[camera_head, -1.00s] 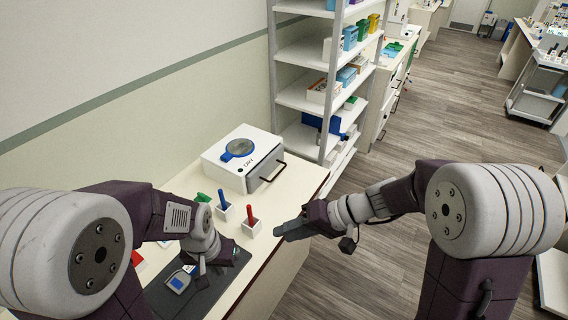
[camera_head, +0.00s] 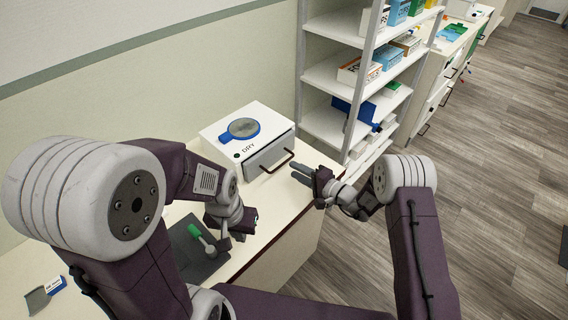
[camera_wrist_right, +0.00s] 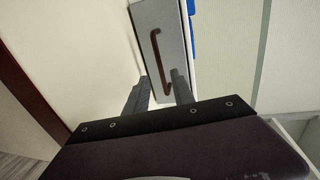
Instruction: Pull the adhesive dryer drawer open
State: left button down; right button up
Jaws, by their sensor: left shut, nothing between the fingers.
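The adhesive dryer (camera_head: 262,118) is a white box marked DRY with a round blue-rimmed window on top. Its grey drawer front (camera_head: 262,163) looks flush with the box and carries a dark bar handle (camera_head: 280,166). In the right wrist view the handle (camera_wrist_right: 156,55) lies beyond the fingertips, roughly between their lines. My right gripper (camera_head: 298,172) is open and empty, just right of the handle and apart from it; its two fingers show in the wrist view (camera_wrist_right: 160,92). My left gripper (camera_head: 224,243) is shut and empty, low over the dark mat in front of the dryer.
A dark mat (camera_head: 203,268) on the counter holds a green-and-white tool (camera_head: 200,238) beside my left gripper. White shelving (camera_head: 338,72) stands behind and right of the dryer. The counter's front edge runs below my right gripper, with open floor (camera_head: 490,200) to the right.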

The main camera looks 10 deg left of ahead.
aim_at(283, 163)
jog(key=x, duration=0.6)
jog(key=shift+s+a+r+p, duration=0.15)
jog(key=shift+a+p, duration=0.1)
jog(key=shift+p, duration=0.1)
jog(key=shift+w+a, duration=0.15)
jog(key=shift+w, duration=0.1)
grip_shut()
dwell(0.7)
